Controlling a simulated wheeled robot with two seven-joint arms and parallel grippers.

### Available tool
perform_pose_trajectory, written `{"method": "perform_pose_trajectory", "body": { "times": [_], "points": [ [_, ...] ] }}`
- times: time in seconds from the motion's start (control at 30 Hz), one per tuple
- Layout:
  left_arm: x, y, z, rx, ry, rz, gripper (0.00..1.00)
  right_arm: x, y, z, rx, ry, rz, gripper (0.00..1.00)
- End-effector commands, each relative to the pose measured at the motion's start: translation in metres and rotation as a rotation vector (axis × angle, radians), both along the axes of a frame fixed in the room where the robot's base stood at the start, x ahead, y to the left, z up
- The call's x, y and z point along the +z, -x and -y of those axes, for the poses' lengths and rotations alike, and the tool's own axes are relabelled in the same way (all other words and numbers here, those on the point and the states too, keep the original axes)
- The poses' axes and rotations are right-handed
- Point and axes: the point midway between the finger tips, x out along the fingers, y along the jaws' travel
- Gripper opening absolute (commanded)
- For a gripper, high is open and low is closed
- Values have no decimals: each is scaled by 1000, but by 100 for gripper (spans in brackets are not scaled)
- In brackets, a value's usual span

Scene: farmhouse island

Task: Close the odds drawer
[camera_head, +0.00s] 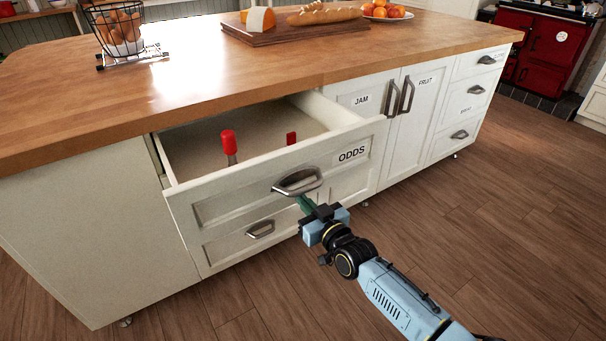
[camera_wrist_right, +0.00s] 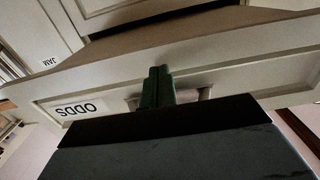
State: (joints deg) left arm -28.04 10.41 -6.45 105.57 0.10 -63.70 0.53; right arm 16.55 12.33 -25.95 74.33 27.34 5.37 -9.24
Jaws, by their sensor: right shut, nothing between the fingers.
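The odds drawer (camera_head: 232,205) stands pulled out of the white island, its front labelled ODDS. Two red-topped items (camera_head: 229,142) lie inside it. Its metal cup handle (camera_head: 298,182) is on the upper middle of the front. My right gripper (camera_head: 302,200) is shut and empty, with its green fingertips at or just below the handle. In the right wrist view the shut fingers (camera_wrist_right: 158,84) overlap the drawer front (camera_wrist_right: 225,75) and hide part of the handle (camera_wrist_right: 205,94). I cannot tell whether they touch. My left gripper is not in view.
A closed drawer (camera_head: 262,229) lies below the odds drawer. The JAM and FRUIT doors (camera_head: 382,135) and small drawers to the right are shut. The wooden countertop (camera_head: 210,75) holds a wire egg basket (camera_head: 118,30) and a bread board (camera_head: 290,36). Floor in front is clear.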

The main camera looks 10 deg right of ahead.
Motion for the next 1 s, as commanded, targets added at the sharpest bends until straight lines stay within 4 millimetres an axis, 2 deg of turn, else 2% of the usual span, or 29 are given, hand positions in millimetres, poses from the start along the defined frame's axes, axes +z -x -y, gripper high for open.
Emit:
{"method": "perform_pose_trajectory", "body": {
  "times": [1.0],
  "points": [
    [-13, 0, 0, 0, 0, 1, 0, 0, -19, -7, 0, 0, 1, 0]
  ]
}}
